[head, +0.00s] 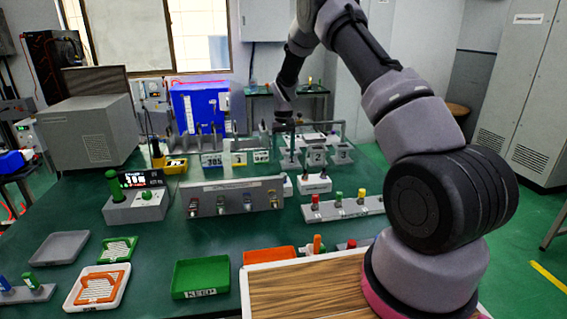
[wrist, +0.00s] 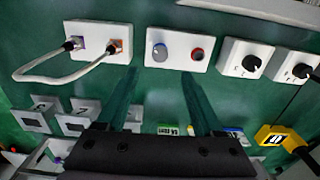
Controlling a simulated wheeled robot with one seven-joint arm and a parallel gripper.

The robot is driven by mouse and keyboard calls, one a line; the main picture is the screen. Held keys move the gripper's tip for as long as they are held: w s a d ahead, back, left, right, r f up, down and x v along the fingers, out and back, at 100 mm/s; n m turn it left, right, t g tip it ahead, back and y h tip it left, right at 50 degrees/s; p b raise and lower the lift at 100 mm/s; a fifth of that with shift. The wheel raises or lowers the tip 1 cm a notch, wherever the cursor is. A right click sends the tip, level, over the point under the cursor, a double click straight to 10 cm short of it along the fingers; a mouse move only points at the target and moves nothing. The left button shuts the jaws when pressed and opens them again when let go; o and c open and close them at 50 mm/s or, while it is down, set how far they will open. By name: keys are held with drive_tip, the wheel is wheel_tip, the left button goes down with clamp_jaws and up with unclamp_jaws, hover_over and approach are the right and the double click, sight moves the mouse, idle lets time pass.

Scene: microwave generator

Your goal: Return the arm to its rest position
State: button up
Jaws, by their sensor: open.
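My arm (head: 405,105) rises from the wooden-topped base at lower right in the head view. It arches up past the top edge and comes down over the back of the green table (head: 150,240). My gripper (wrist: 160,75) is open in the wrist view, with two dark green fingers apart and nothing between them. Beyond the fingertips is a white plate with a blue-grey knob and a red-ringed knob (wrist: 178,49). In the head view the fingers are too small and dark to make out.
A white plate with a looped cable (wrist: 98,42) and white dial boxes (wrist: 245,58) flank the fingers. Grey numbered holders (head: 316,156) stand near the arm's end. A grey connector panel (head: 232,197), a green KEEP tray (head: 201,276) and a grey box (head: 88,130) are on the table.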

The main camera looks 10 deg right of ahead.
drive_tip(key=shift+r, duration=0.75)
